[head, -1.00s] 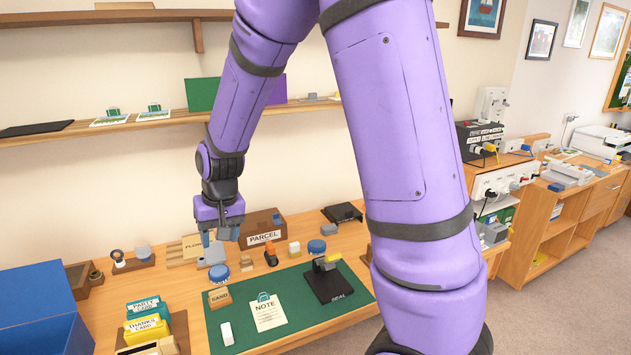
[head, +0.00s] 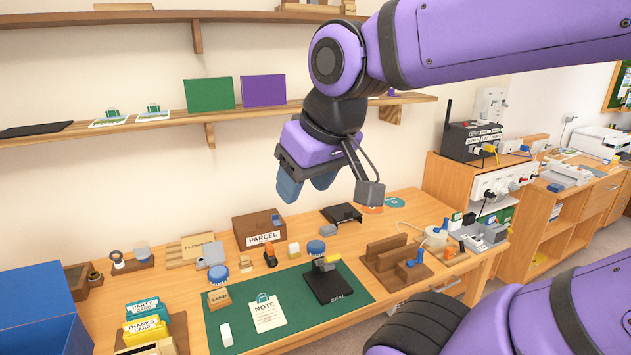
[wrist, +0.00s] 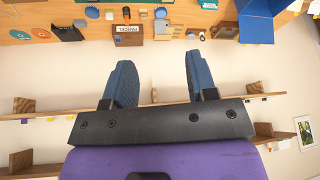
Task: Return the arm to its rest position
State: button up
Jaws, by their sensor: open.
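My purple arm is raised and folded in front of the wall shelf in the head view. My gripper (head: 306,184) hangs above the back of the desk, higher than the parcel box (head: 259,230). In the wrist view its two blue fingers (wrist: 158,82) stand apart with nothing between them. The wrist view shows the desk upside down along its top edge, with the parcel box (wrist: 128,40) beyond the fingers.
The wall shelf (head: 160,117) runs behind my gripper and carries a green panel (head: 209,95) and a purple panel (head: 263,91). Below are the green mat (head: 345,313), a stamp stand (head: 328,281) and a wooden rack (head: 390,262). A blue bin (head: 40,310) stands at left.

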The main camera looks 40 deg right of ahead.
jog(key=shift+s+d+r, duration=0.1)
jog(key=shift+s+d, duration=0.05)
jog(key=shift+s, duration=0.8)
dwell(1.2)
